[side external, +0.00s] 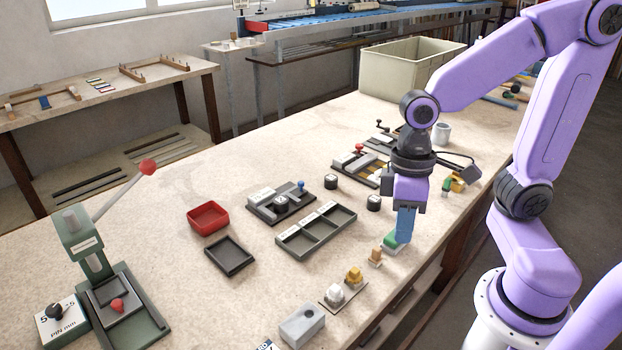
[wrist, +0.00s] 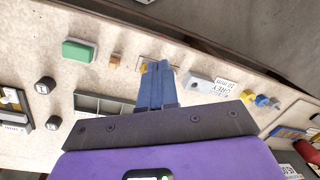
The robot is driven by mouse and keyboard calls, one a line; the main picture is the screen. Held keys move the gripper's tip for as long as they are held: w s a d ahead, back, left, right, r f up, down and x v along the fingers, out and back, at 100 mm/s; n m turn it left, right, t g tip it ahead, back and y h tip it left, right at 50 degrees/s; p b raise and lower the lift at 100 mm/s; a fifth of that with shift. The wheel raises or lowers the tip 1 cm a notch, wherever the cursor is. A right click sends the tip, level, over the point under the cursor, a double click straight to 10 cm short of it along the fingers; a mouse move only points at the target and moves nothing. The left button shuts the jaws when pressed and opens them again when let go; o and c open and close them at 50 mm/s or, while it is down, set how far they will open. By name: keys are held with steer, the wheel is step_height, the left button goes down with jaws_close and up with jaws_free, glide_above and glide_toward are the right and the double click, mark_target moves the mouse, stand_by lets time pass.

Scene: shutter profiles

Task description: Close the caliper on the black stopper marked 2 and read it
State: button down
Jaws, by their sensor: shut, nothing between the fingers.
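My gripper (side external: 405,238) has its blue fingers shut and empty, pointing down near the table's front edge beside a green block; the fingers also show in the wrist view (wrist: 158,68). A dark grey fixture (side external: 262,207), probably the caliper, lies at mid-table with a white label and a blue knob (side external: 301,186). A black stopper (side external: 281,205) sits on it. Two more black stoppers stand loose on the table, one behind (side external: 331,182) and one nearer my gripper (side external: 373,203). In the wrist view two stoppers (wrist: 44,86) (wrist: 53,123) show at left. Their numbers are unreadable.
A divided tray (side external: 316,231), a red bin (side external: 207,217) and a shallow dark tray (side external: 230,257) lie left of my gripper. A green block (side external: 391,243), wooden block (side external: 375,256) and grey block (side external: 302,326) line the front edge. A lever press (side external: 100,290) stands far left.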

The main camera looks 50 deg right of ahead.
steer(key=w+d+f+m+y, duration=0.1)
steer(key=w+d+m+y, duration=0.15)
steer(key=w+m, duration=0.7)
steer(key=w+d+f+m+y, duration=0.15)
steer(key=w+d+m, duration=0.25)
steer(key=w+m, duration=0.55)
steer(key=w+d+f+m+t+y, duration=0.1)
steer(key=w+d+f+m+t, duration=0.15)
steer(key=w+d+m, duration=0.5)
steer(key=w+d+f+m+t+y, duration=0.1)
steer(key=w+d+m+t+y, duration=0.3)
steer(key=d, duration=0.7)
steer(key=g+h, duration=0.1)
steer(key=h, duration=0.1)
glide_toward(299, 191)
steer(key=shift+s+d+f+n, duration=0.2)
steer(key=shift+d+f+n, duration=0.05)
steer(key=shift+d+f, duration=0.2)
steer(key=shift+s+d+f+n, duration=0.15)
steer(key=shift+d+f+n, duration=0.05)
steer(key=shift+d+f, duration=0.3)
steer(key=a, duration=0.1)
steer(key=w+a, duration=0.1)
steer(key=a, duration=0.1)
steer(key=shift+w+f, duration=0.25)
steer(key=shift+f, duration=0.1)
steer(key=shift+w+a, duration=0.3)
steer(key=shift+a, duration=0.2)
